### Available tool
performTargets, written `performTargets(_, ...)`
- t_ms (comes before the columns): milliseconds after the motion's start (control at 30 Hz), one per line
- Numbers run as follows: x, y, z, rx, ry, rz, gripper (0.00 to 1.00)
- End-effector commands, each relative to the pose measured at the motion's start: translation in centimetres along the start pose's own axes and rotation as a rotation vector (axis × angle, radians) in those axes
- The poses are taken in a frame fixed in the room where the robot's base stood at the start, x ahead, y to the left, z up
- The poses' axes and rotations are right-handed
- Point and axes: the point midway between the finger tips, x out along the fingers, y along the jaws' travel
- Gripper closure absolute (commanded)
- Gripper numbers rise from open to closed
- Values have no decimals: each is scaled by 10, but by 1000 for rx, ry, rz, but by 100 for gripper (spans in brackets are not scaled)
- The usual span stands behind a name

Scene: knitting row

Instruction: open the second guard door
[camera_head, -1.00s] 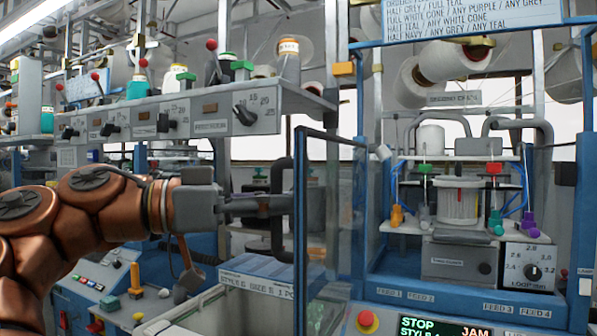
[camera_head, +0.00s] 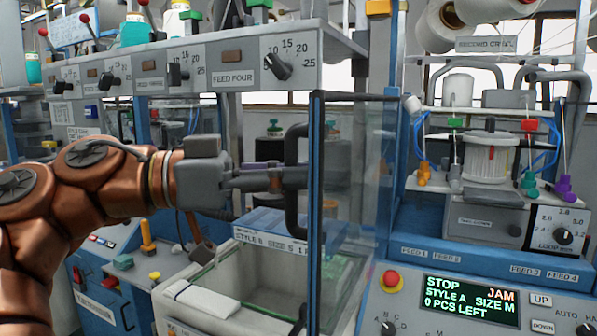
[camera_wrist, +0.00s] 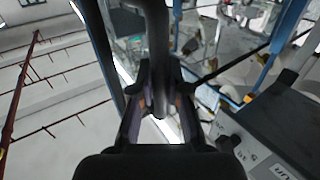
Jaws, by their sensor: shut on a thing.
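The guard door (camera_head: 352,200) is a clear panel in a blue frame, swung out from the machine at its hinge side, so the machine's inside shows to its right. Its dark handle (camera_head: 293,210) is a vertical bar on the door's left edge. My gripper (camera_head: 300,178) is shut on this handle, coming from the left. In the wrist view, the fingers (camera_wrist: 155,105) close around the dark bar, and the bar (camera_wrist: 157,40) runs up between them. The exact finger contact is partly hidden.
A control panel with a lit screen (camera_head: 470,300) reads STOP, JAM, and a red button (camera_head: 391,279) sits beside it. A pale bin (camera_head: 255,275) stands below the gripper. A grey shelf with knobs (camera_head: 220,65) hangs above the arm.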

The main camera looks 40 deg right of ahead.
Motion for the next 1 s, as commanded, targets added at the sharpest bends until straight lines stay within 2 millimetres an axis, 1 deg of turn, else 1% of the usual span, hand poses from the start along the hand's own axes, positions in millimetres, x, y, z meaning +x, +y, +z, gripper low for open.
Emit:
performTargets(33, 0, 0, 1, -2, -1, -1, 84)
performTargets(200, 0, 0, 0, -1, -1, -1, 66)
performTargets(267, 0, 0, 0, -1, 0, -1, 60)
performTargets(300, 0, 0, 0, -1, 0, 0, 59)
performTargets(733, 0, 1, -1, 4, -3, 3, 59)
performTargets(1000, -5, 4, -2, 12, -13, 2, 59)
